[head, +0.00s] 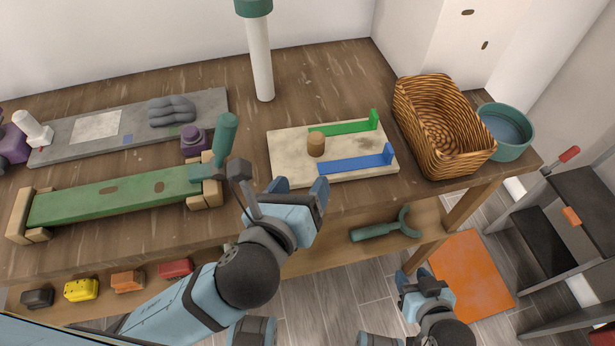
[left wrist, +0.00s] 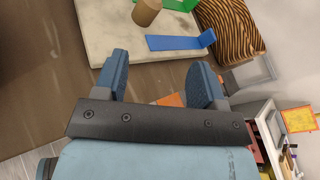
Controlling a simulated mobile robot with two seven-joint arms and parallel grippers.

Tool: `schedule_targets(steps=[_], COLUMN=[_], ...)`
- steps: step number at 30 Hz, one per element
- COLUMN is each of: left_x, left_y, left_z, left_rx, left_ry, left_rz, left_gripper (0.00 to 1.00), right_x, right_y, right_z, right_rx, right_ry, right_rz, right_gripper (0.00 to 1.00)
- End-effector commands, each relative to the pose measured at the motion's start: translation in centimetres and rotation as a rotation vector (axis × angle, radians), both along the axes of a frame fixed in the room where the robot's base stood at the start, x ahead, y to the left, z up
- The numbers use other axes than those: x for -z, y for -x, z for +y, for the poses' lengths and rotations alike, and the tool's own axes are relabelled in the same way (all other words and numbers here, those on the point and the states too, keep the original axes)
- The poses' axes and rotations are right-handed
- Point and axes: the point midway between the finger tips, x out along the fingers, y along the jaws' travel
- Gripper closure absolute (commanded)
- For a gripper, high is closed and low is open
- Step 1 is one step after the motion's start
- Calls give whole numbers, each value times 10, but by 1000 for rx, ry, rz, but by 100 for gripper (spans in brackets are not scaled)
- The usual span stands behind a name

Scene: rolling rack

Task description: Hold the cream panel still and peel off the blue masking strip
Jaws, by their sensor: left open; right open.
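The cream panel (head: 287,150) lies flat on the wooden table. The blue masking strip (head: 345,164) lies along its near right side, with an upright tab at its right end. A green strip (head: 340,129) with a similar tab lies further back, and a brown round knob (head: 316,144) stands on the panel. My left gripper (head: 300,188) is open and empty, just in front of the panel's near edge. In the left wrist view the strip (left wrist: 175,43) and panel (left wrist: 110,35) show beyond its open fingers (left wrist: 163,82). My right gripper (head: 412,277) is open and empty, lower right, beyond the table's front edge.
A wicker basket (head: 440,125) and a teal pot (head: 507,131) stand right of the panel. A green board (head: 120,196) on wooden blocks and a mallet (head: 224,140) are at left. A white post (head: 260,65) stands behind. A lower shelf holds a green tool (head: 385,229).

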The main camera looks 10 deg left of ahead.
Motion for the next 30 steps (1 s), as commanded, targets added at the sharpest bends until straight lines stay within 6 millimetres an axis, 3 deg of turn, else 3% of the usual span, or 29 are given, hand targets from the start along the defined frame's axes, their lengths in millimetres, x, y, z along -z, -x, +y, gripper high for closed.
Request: schedule_targets(steps=[6, 14, 30], left_x=[-15, -18, 18], left_y=[-6, -10, -94], left_z=[-10, -11, -9], left_rx=[-95, -124, -125], left_ry=[-276, -384, -383], left_rz=[47, 81, 84], left_gripper=[36, 36, 36], right_x=[0, 0, 0], right_y=[0, 0, 0], right_z=[0, 0, 0], right_rx=[0, 0, 0], right_ry=[0, 0, 0], right_rz=[0, 0, 0], right_gripper=[57, 57, 57])
